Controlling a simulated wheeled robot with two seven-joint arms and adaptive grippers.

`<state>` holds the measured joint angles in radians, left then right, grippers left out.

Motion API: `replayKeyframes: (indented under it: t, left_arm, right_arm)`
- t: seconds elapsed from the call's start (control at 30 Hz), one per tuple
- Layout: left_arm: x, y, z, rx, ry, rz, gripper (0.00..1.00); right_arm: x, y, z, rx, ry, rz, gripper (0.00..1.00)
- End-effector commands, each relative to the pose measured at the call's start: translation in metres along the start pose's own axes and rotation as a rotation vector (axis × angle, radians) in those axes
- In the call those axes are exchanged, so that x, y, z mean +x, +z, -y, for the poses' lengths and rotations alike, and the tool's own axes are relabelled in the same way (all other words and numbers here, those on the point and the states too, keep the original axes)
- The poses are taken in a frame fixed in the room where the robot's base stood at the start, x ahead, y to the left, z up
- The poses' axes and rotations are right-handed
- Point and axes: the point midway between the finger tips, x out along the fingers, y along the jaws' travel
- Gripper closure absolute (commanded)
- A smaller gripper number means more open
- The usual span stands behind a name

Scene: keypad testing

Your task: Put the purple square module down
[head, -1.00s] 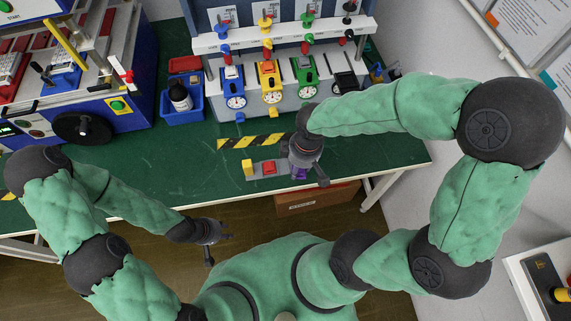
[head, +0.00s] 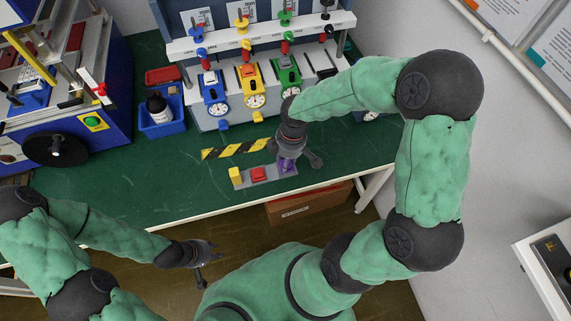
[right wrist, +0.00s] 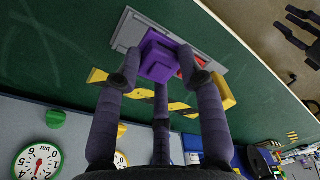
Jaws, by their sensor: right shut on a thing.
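The purple square module (right wrist: 160,55) is between the fingers of my right gripper (right wrist: 165,75), which is shut on it. In the head view, the right gripper (head: 288,158) is at the right end of a grey tray (head: 272,181), with the purple module (head: 286,166) partly hidden under it. The module overlaps the tray in both views; I cannot tell whether it touches the tray. My left gripper (head: 212,262) hangs empty with fingers spread, off the table's front edge.
The tray is on the green table (head: 130,195) near its front edge. Behind it lies a yellow-black striped strip (head: 235,149). A gauge station (head: 250,85) stands at the back, with a blue bin (head: 160,118) left of it.

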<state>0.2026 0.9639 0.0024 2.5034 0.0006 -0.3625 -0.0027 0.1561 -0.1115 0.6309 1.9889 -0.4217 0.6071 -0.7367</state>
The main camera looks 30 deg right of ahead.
Motion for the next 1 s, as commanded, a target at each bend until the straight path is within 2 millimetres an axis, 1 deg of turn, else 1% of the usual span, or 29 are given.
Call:
replayKeyframes:
  t: [0.03,0.2,0.37,0.47,0.6,0.63,1.0]
  left_arm:
    - [0.006,0.000,0.002,0.000,0.000,0.000,0.67]
    - [0.010,0.000,0.004,0.000,0.000,0.000,0.67]
    - [0.012,-0.001,0.004,0.000,0.000,0.000,0.67]
    - [0.017,-0.001,0.006,0.000,0.000,0.000,0.67]
    - [0.024,-0.001,0.009,0.000,0.000,0.000,0.67]
    - [0.025,-0.001,0.009,0.000,0.000,0.000,0.67]
    - [0.026,-0.001,0.009,0.000,0.000,0.000,0.67]
  right_arm:
    - [0.010,0.000,-0.007,0.003,0.000,0.000,0.91]
    - [0.022,-0.002,-0.019,0.001,0.002,-0.001,0.91]
    - [0.028,-0.002,-0.025,0.001,0.003,-0.002,0.91]
    - [0.038,-0.002,-0.030,0.001,0.001,0.000,0.91]
    - [0.059,0.001,-0.030,0.001,0.000,0.000,0.91]
    - [0.062,0.001,-0.030,0.001,0.001,-0.001,0.91]
    - [0.064,0.001,-0.031,0.001,0.002,-0.002,0.91]
